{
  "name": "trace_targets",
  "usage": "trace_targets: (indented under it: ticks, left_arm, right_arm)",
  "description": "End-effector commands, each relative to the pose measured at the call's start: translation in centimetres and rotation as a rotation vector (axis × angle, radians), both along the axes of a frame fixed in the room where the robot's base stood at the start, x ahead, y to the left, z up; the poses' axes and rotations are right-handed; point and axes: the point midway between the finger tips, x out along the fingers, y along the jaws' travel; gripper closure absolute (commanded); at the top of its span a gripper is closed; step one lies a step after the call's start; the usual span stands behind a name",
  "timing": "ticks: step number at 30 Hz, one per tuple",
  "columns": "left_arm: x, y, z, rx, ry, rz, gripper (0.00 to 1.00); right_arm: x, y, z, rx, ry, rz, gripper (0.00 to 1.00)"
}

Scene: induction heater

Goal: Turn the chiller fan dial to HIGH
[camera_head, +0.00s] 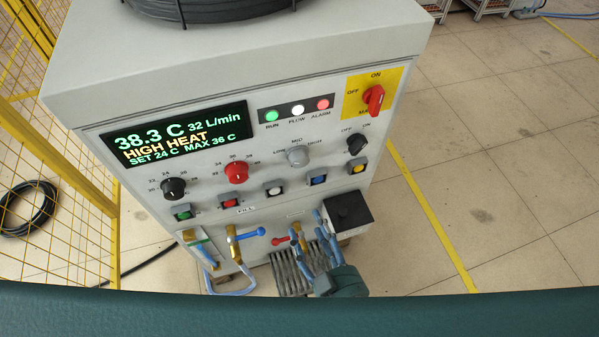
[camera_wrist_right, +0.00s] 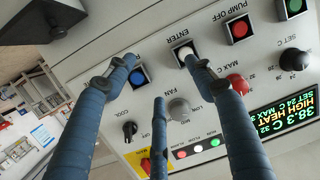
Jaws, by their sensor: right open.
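The chiller fan dial (camera_head: 298,155) is a grey round knob on the sloped front panel, with LOW, MID and a third label around it. Its pointer is too small to read. It also shows upside down in the right wrist view (camera_wrist_right: 179,110), under the word FAN, between my fingers. My right gripper (camera_head: 318,236) is open and empty, in front of the panel's lower part, below the dial and apart from it. Its blue fingers are spread in the right wrist view (camera_wrist_right: 158,72). My left gripper is not in view.
A black dial (camera_head: 357,143) and a red main switch (camera_head: 374,99) are right of the fan dial. A red dial (camera_head: 236,172) is left. A row of push buttons (camera_head: 274,188) runs below. A black box (camera_head: 348,212) juts out beside my right gripper. The display (camera_head: 180,133) reads HIGH HEAT.

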Motion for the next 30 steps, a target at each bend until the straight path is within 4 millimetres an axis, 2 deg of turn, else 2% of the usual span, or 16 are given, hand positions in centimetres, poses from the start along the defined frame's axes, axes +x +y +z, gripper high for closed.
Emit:
trace_targets:
  ticks: [1,3,6,9,14,24,30]
  left_arm:
    - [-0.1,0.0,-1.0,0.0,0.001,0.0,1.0]
    - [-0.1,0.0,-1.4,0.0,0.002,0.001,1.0]
    - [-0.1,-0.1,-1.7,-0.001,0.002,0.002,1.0]
    - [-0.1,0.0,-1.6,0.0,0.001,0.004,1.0]
    - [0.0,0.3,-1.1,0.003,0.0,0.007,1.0]
    - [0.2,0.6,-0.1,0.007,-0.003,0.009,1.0]
    - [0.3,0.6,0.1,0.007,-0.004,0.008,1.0]
  right_arm:
    - [0.3,0.1,2.8,0.032,-0.058,-0.015,0.46]
    - [0.6,0.0,6.4,0.061,-0.12,-0.036,0.46]
    - [0.7,-0.3,9.6,0.089,-0.172,-0.059,0.46]
    - [1.0,-0.5,11.1,0.1,-0.196,-0.069,0.46]
    - [3.0,0.1,11.6,0.102,-0.202,-0.073,0.46]
    - [8.9,2.0,11.5,0.102,-0.201,-0.071,0.46]
    - [10.8,2.6,11.3,0.1,-0.198,-0.071,0.46]
